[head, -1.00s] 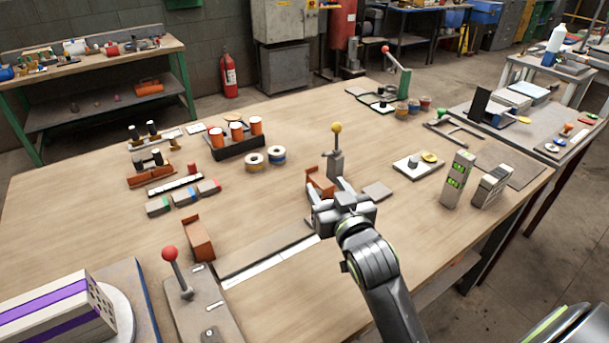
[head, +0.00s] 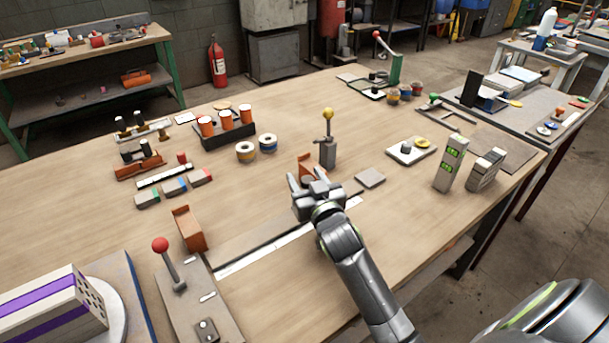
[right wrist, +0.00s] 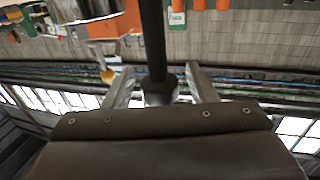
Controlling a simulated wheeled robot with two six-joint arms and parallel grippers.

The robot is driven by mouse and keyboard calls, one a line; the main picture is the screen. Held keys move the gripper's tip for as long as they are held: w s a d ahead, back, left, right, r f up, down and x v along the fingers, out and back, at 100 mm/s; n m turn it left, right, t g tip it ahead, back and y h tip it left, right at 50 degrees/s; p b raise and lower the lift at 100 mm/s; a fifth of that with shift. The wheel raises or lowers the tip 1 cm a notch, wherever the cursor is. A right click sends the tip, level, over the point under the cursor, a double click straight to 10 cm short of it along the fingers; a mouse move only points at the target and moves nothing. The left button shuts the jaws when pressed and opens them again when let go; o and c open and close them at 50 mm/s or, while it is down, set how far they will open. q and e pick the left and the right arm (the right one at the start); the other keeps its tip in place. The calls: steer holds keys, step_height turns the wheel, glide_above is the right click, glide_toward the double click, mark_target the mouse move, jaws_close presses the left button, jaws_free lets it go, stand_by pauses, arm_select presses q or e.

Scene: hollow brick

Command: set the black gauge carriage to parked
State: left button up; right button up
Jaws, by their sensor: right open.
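My right gripper (head: 308,182) is open at the far end of a long grey rail with a white scale strip (head: 262,252). A dark piece, seemingly the black gauge carriage, shows between its fingertips, mostly hidden by the hand. In the right wrist view a black post (right wrist: 153,40) with a grey collar stands between the two spread fingers (right wrist: 160,88), with no clear contact. An orange-brown end block (head: 188,230) stands at the rail's near end. Another (head: 306,163) is just beyond my gripper. My left gripper is not in view.
A yellow-knobbed lever (head: 327,135) stands close behind my right gripper. A flat grey plate (head: 370,178) lies to its right. A red-knobbed lever (head: 168,263) is at the near left. Orange cups in a black holder (head: 226,133) are farther back. The table between the rail and small blocks is bare.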

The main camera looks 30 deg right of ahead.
steer(key=shift+w+r, duration=0.1)
steer(key=shift+w, duration=0.4)
jaws_close()
